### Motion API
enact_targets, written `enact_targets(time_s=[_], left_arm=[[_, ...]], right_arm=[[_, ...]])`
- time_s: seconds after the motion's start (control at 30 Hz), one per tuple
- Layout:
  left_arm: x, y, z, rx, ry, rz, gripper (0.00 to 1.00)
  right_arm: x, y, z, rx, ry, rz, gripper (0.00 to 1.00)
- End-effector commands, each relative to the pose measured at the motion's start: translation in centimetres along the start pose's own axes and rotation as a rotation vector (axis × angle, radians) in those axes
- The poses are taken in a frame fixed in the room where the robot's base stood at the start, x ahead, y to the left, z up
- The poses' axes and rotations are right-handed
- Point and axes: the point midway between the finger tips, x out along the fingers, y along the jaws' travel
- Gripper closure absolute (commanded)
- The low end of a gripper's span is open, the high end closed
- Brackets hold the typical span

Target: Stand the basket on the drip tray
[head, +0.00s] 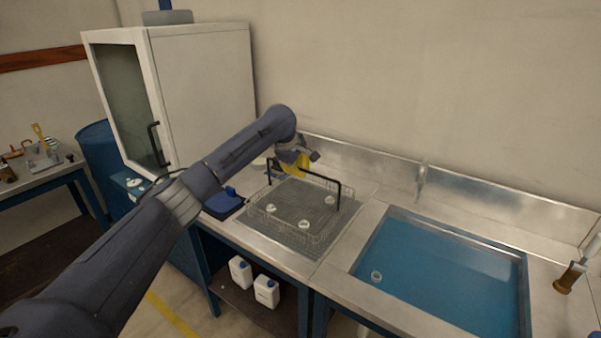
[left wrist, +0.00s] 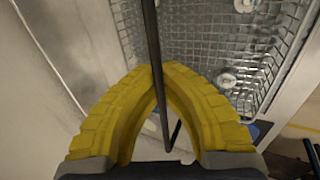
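The wire basket (head: 314,238) with a black arched handle (head: 318,178) is over the grey drip tray (head: 268,232) on the steel counter. It looks level; whether its base touches the tray I cannot tell. Three small white round pieces, one of them here (head: 304,224), are in it. My right gripper is not in view.
A blue-bottomed sink (head: 450,275) is right of the basket, with a small white ring (head: 376,276) in it. A tap (head: 422,178) is behind. A dark blue item (head: 224,202) lies left of the basket. A white cabinet (head: 205,95) stands at the back left.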

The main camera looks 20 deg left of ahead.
Motion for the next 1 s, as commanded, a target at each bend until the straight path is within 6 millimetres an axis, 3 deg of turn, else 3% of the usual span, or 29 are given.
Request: enact_targets(time_s=[0.3, 0.53, 0.83, 1.0], left_arm=[[0.2, -0.1, 0.0, 0.0, 0.001, 0.0, 0.99], [0.2, -0.1, 0.0, 0.0, 0.001, 0.0, 0.73], [0.0, -0.1, 0.0, 0.001, 0.001, 0.001, 0.73], [-1.7, 0.0, -0.1, 0.002, 0.002, 0.003, 0.73]], right_arm=[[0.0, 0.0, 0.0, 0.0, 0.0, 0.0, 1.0], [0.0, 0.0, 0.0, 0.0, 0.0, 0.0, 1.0], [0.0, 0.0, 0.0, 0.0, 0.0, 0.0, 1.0], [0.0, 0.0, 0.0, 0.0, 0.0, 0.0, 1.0]])
